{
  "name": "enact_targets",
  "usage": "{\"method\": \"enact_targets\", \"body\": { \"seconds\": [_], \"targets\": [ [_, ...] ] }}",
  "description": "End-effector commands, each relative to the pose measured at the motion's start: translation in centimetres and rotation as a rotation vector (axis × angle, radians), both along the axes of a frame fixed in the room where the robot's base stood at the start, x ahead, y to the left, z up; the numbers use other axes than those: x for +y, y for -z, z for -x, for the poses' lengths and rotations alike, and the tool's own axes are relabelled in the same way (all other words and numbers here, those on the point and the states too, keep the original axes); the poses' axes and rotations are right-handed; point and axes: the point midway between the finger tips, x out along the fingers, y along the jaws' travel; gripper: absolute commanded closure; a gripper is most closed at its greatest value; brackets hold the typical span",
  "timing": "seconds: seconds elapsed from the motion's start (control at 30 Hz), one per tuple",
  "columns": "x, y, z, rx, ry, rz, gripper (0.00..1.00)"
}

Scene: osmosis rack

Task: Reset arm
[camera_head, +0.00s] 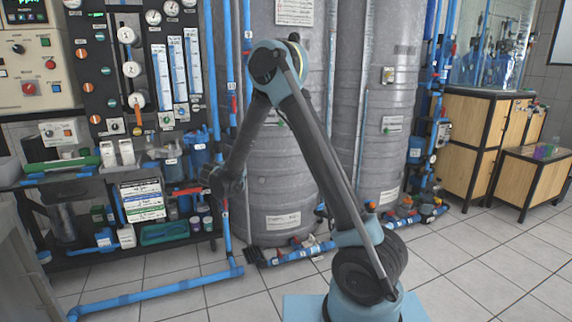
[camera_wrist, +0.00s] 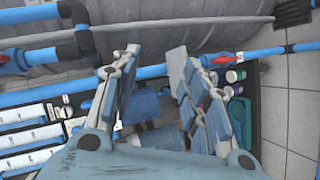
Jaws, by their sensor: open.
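My gripper (camera_wrist: 154,62) shows in the wrist view with its two jointed fingers spread apart and no object held between the fingertips. In the head view my arm rises from its base at the bottom right, bends at a high elbow, and slopes down to the left. Its dark wrist end is in front of the right side of the osmosis rack (camera_head: 95,187). The fingers are too dark and small to make out there. In the wrist view, blue parts show behind and between the fingers; I cannot tell what they are.
Two tall grey tanks (camera_head: 275,160) stand behind my arm. Blue pipes (camera_wrist: 270,50) run along the floor and up the rack. A green-handled item (camera_head: 62,164) and white bottles (camera_head: 126,152) sit on the rack's shelf. Wooden cabinets (camera_head: 472,145) stand at right; the tiled floor before them is clear.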

Motion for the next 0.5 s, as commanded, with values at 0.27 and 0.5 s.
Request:
{"method": "enact_targets", "body": {
  "seconds": [0.27,0.5],
  "targets": [
    [-10.5,-4.0,0.5,0.114,0.151,-0.078,0.58],
    [-18.8,-6.4,3.0,0.210,0.274,-0.152,0.58]
  ]
}}
